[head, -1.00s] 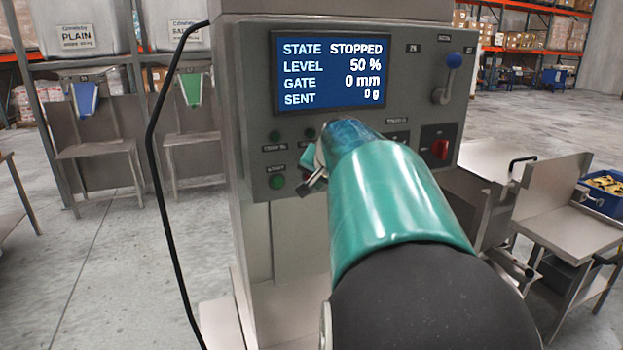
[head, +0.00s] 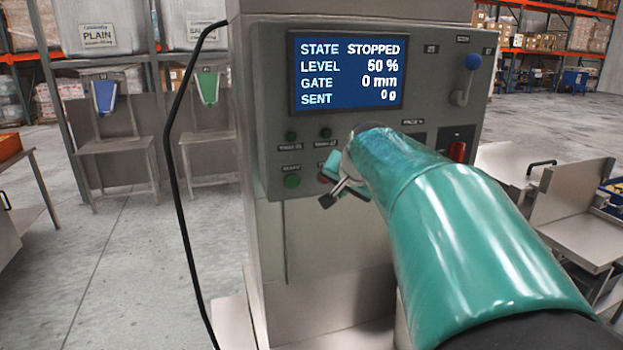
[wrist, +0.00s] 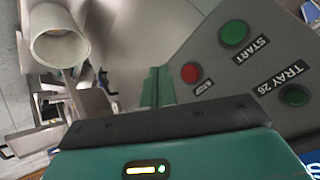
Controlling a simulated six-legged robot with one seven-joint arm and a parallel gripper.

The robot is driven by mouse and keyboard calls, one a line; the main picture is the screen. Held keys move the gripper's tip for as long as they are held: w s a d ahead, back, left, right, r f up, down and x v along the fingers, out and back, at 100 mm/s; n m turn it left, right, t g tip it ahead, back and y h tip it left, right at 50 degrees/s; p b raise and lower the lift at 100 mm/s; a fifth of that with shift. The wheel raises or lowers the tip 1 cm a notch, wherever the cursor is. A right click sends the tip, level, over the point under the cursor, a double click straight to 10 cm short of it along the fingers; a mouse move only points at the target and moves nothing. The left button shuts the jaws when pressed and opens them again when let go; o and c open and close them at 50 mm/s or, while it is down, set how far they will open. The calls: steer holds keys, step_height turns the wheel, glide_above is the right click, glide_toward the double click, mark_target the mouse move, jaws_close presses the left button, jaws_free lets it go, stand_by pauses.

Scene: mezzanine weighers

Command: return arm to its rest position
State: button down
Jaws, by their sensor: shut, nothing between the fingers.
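My gripper (head: 335,188) is at the end of my green arm, in front of the lower part of a grey control panel (head: 270,90). In the wrist view, its fingers (wrist: 157,85) are together with nothing between them. They appear beside the red stop button (wrist: 190,72); I cannot tell the exact gap. The green start button (wrist: 233,33) and the tray button (wrist: 294,95) are to their right. My arm hides part of the panel.
A blue-knobbed lever (head: 466,80) and a red switch (head: 457,151) are on the panel's right. A black cable (head: 172,180) hangs at its left. A metal bench (head: 580,235) stands at right. A white cylinder (wrist: 60,35) shows in the wrist view. Open floor lies left.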

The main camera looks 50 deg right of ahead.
stand_by(0.3)
steer(key=w+a+f+n+y, duration=0.1)
steer(key=a+f+n+y, duration=0.15)
steer(key=a, duration=0.85)
steer(key=w+a+f+n+y, duration=0.2)
steer(key=a+n, duration=0.2)
steer(key=a, duration=0.7)
steer(key=s+a+f+n, duration=0.4)
steer(key=a, duration=0.5)
steer(key=s+a+f+n+g, duration=0.1)
steer(key=s+a+f+n, duration=0.3)
steer(key=a, duration=0.5)
steer(key=shift+s+a+f+g+y, duration=0.15)
steer(key=shift+s+f+g+y, duration=0.05)
steer(key=shift+s+g+y, duration=0.2)
steer(key=shift+d, duration=0.2)
